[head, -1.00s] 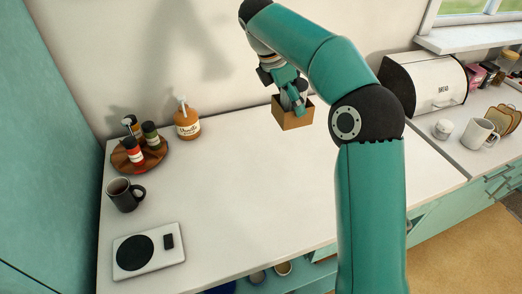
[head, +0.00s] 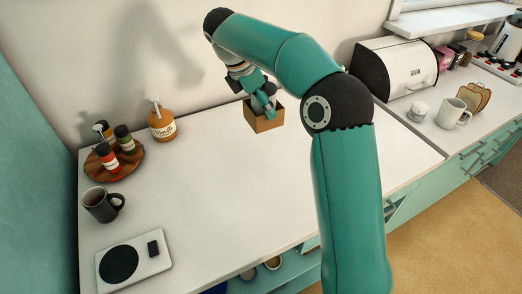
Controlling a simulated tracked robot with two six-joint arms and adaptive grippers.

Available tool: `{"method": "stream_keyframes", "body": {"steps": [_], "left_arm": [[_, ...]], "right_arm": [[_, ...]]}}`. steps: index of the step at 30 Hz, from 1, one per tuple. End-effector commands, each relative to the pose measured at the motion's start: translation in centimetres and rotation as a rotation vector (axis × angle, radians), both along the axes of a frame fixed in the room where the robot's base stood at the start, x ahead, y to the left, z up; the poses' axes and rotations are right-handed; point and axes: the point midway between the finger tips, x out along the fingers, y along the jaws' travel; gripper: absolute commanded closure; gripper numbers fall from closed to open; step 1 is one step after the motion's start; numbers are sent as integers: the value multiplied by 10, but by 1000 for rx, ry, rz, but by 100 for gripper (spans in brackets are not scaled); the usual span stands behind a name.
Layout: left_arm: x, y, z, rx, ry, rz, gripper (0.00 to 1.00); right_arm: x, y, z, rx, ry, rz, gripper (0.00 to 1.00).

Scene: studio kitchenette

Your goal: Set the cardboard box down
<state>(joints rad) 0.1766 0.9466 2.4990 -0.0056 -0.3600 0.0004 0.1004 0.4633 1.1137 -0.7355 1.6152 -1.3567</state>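The small open-topped cardboard box (head: 266,124) is upright at the back of the white counter (head: 215,190), near the wall. Whether its base touches the counter or hangs just above it is hard to tell. My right gripper (head: 267,111) points down at the box, and its fingers reach into the box's open top. The fingertips are partly hidden by the box walls, so whether they pinch a wall is not clear. My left gripper is out of view.
An orange pump bottle (head: 163,124), a round wooden tray (head: 126,171) with several seasoning bottles, a dark mug (head: 101,205) and a white scale (head: 134,262) stand to the left. A bread bin (head: 396,73) stands to the right. The counter's middle is clear.

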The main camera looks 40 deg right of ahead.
Motion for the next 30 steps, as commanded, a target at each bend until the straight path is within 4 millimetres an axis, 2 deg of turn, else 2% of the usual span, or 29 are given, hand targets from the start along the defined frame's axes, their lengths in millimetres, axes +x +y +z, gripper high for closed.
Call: {"method": "stream_keyframes", "body": {"steps": [1, 6, 12, 20, 27, 30], "left_arm": [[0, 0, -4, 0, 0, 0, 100], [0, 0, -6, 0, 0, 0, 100], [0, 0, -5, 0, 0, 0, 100], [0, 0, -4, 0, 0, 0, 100], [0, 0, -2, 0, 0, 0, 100], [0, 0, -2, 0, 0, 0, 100]], "right_arm": [[-1, 0, -16, 0, 5, 0, 50], [-1, 0, -61, 1, 6, 1, 50], [-1, 0, -101, 1, 2, 0, 50], [0, 1, -121, 1, 2, 0, 50], [0, 1, -153, 1, 1, 1, 50], [0, 1, -157, 1, 0, 0, 50]]}}
